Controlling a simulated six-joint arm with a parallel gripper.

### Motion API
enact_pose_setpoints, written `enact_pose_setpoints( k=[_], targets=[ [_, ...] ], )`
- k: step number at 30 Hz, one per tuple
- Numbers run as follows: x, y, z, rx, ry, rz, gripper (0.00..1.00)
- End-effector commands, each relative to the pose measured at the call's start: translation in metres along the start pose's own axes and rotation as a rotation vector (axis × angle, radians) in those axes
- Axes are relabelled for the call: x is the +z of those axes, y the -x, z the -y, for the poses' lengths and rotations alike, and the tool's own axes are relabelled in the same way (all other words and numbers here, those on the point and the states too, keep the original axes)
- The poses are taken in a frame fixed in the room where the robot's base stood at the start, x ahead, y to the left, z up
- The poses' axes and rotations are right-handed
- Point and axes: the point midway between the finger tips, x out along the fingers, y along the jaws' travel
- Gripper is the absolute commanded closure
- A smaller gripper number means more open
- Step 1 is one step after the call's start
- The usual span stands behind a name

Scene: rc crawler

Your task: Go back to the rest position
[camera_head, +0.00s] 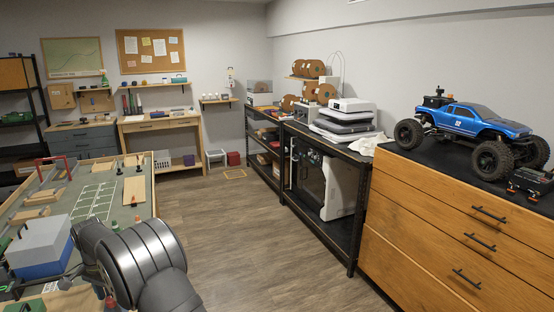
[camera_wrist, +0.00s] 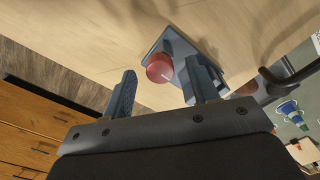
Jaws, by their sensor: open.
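My gripper (camera_wrist: 160,68) shows in the wrist view with its two dark fingers spread apart and nothing held between them. A round red knob or button (camera_wrist: 159,68) on a grey plate (camera_wrist: 190,45) appears between and beyond the fingertips, on a pale wooden surface (camera_wrist: 90,35). I cannot tell how near the fingertips are to it. In the head view my arm fills the lower left, beside the workbench, and the gripper cannot be made out there.
A green-topped workbench (camera_head: 146,196) at left carries a grey-and-blue box (camera_head: 40,248) and wooden pieces close to my arm. A blue crawler truck (camera_head: 470,122) stands on the wooden drawer cabinet (camera_head: 420,215) at right. The floor (camera_head: 235,230) between is clear.

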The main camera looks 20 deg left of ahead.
Motion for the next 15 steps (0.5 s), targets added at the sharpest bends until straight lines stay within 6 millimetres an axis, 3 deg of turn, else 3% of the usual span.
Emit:
enact_pose_setpoints(
  k=[15],
  targets=[
    [0.0001, -0.0002, -0.0002, 0.001, 0.091, 0.001, 0.46]
  ],
)
